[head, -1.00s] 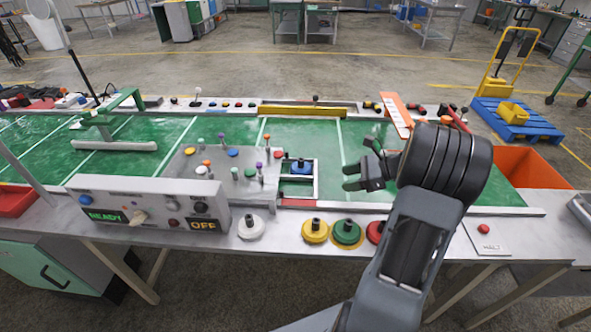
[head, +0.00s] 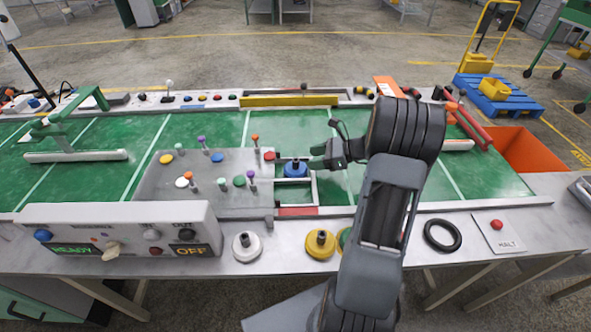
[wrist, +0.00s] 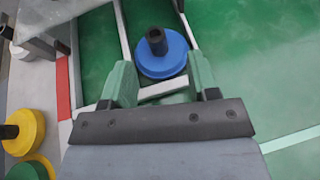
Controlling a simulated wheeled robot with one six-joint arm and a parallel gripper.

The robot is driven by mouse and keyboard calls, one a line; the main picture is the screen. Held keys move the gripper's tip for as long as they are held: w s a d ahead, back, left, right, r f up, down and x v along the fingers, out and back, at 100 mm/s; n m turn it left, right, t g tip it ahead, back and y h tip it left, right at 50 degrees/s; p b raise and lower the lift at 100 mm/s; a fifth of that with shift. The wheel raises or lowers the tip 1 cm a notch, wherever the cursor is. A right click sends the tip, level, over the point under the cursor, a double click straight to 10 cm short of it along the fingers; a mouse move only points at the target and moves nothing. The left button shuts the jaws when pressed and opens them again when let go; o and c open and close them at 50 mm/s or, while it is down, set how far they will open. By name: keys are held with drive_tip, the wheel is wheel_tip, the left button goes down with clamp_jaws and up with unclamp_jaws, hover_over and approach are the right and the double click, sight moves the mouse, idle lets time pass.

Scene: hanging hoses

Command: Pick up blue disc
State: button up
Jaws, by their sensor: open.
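The blue disc (head: 295,167) has a dark knob on top and sits inside a white-framed slot on the green table. It also shows in the wrist view (wrist: 163,58), upright, a little beyond the fingertips and roughly between their lines. My gripper (head: 318,157) is open and empty, just to the right of the disc in the head view. In the wrist view its two green fingers (wrist: 160,78) point toward the disc, with a pale bar of the frame between them. I cannot tell the exact height of the fingers above the table.
A yellow disc (head: 320,243) and a white disc (head: 246,246) lie on the front ledge; a green disc is partly hidden by my arm. A panel of coloured knobs (head: 205,200) stands left of the slot. A black ring (head: 442,235) lies at right.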

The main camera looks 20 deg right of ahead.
sight(296, 160)
drive_tip(key=shift+b+x, duration=0.3)
drive_tip(key=shift+x, duration=2.95)
drive_tip(key=shift+s+a+r, duration=0.15)
drive_tip(key=shift+c, duration=0.3)
clamp_jaws()
